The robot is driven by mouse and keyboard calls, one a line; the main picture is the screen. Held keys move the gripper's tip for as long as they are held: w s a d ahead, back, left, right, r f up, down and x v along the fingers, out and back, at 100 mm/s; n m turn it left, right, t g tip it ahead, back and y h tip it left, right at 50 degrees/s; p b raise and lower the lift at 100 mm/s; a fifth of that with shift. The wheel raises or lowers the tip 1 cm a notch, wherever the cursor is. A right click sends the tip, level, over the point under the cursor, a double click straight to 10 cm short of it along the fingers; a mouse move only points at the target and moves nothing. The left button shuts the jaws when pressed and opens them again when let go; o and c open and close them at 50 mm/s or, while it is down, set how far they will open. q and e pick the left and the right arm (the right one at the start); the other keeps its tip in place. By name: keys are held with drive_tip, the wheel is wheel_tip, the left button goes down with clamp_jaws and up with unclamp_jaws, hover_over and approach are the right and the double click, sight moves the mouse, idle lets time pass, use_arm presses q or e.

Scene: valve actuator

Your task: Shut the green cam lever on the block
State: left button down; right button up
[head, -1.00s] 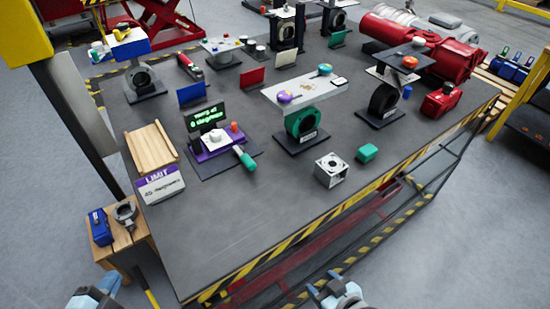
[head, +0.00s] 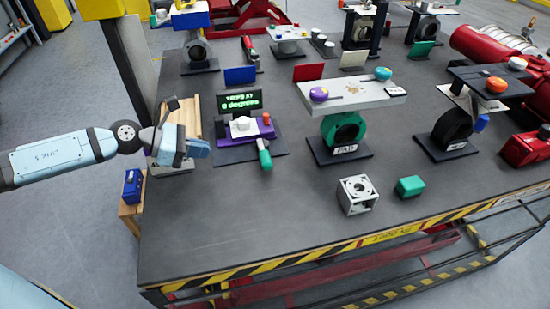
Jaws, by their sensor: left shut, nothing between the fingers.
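The green cam lever (head: 264,154) sticks out toward the front from a purple block (head: 246,130) with a white knob on top. The block sits on a dark base plate, with a display of green text behind it. My left gripper (head: 200,149) is shut and empty, over the table to the left of the block and apart from the lever. My right gripper is out of view.
A wooden tray (head: 186,112) stands behind my left gripper. A silver cube (head: 357,194) and a green box (head: 410,186) lie to the right, with a green valve (head: 343,133) under a grey plate (head: 360,95) behind them. The table's front left is clear.

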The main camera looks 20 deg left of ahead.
sight(261, 159)
use_arm(q)
drive_tip(key=p+x, duration=0.2)
drive_tip(key=x, duration=1)
drive_tip(key=shift+w+d+f+p, duration=0.1)
drive_tip(key=shift+d+p, duration=0.15)
drive_tip(key=shift+p, duration=0.15)
drive_tip(key=shift+w+d+f, duration=0.3)
drive_tip(key=shift+d+f, duration=0.05)
